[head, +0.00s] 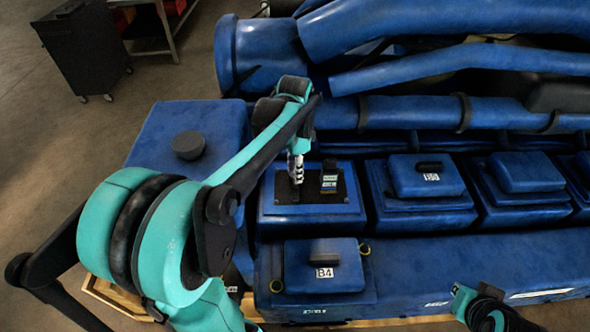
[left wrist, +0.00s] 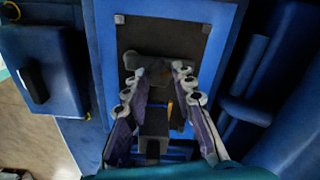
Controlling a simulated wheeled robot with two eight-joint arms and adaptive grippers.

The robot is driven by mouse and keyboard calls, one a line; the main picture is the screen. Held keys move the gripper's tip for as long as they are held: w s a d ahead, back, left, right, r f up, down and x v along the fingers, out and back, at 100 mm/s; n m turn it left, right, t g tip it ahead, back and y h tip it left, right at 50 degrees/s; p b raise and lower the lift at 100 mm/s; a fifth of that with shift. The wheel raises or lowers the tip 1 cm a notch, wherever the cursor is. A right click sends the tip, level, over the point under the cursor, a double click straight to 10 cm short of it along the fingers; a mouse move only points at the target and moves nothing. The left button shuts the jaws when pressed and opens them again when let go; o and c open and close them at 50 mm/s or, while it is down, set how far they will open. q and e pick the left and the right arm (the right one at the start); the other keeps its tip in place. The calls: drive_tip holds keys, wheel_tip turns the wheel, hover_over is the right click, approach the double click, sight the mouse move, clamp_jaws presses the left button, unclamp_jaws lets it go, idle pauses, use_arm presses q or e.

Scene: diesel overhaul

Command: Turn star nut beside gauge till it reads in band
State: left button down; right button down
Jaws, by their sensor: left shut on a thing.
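My left gripper (head: 296,172) reaches down from above onto a black plate (head: 312,213) on a blue engine housing. In the left wrist view its two fingers (left wrist: 155,82) are shut on the dark star nut (left wrist: 157,73), one finger on each side. In the head view the fingers hide the nut. The gauge (head: 329,180) is a small dark upright block with a pale and yellowish face, just right of the gripper. Its reading is too small to tell. A dark block (left wrist: 153,130) shows between the fingers in the wrist view. My right gripper's fingers are not seen.
Large blue pipes (head: 410,25) run behind. A black cabinet (head: 85,50) stands on open floor at the back left.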

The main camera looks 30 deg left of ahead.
use_arm(q)
drive_tip(key=shift+r, duration=0.1)
drive_tip(key=c, duration=1.3)
unclamp_jaws()
drive_tip(key=shift+o, duration=0.2)
wheel_tip(320, 180, up, 12)
